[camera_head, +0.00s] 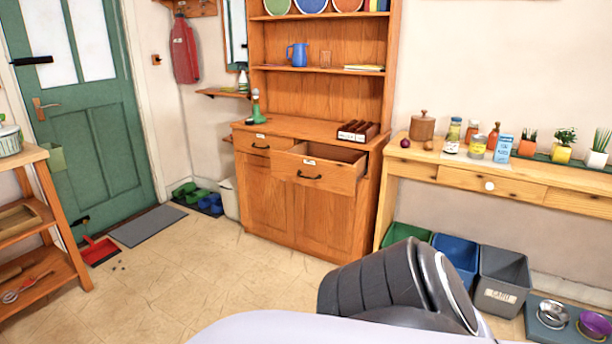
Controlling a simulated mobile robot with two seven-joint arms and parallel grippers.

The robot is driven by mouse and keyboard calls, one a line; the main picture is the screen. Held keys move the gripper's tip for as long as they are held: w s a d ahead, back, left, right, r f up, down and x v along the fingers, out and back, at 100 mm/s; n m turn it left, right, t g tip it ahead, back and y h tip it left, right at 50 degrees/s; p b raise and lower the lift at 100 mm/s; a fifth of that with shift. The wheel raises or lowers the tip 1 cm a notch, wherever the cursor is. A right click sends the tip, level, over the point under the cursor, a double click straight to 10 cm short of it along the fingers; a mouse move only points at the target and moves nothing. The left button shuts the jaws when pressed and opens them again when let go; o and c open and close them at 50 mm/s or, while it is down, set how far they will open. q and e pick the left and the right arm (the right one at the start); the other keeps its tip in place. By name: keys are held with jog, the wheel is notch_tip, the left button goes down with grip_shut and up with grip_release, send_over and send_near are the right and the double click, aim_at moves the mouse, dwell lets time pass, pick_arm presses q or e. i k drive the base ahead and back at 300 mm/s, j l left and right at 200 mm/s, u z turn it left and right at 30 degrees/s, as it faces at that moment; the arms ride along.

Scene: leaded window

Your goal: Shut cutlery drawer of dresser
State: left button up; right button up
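The wooden dresser (267,202) stands against the back wall in the middle of the head view. Its right drawer (328,174) is pulled out, with a dark handle and a small pale label on its front. The label is too small to read, so I cannot tell whether this is the cutlery drawer. The inside that shows looks empty. The left drawer (262,144) is shut, also with a dark handle and a label. A dark arm part of mine shows at the bottom, well short of the dresser. Neither gripper is in view.
A side table (462,174) with jars and plants stands right of the dresser, with bins (503,275) below. A wooden shelf unit (50,225) stands at left near the green door (88,150). A red dustpan (98,252) lies by the grey mat (148,226). The floor before the dresser is clear.

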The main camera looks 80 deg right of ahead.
aim_at(329, 167)
jog(key=z, duration=2.4)
jog(key=i+z, duration=0.15)
jog(key=i+l, duration=0.2)
jog(key=i, duration=0.3)
jog(key=i+l+z, duration=0.1)
jog(key=i+l, duration=0.15)
jog(key=i, duration=0.2)
jog(key=i+l, duration=0.2)
jog(key=i, duration=0.3)
jog(key=i+l+z, duration=0.1)
jog(key=i, duration=0.35)
jog(key=i+l, duration=0.25)
jog(key=i, duration=0.25)
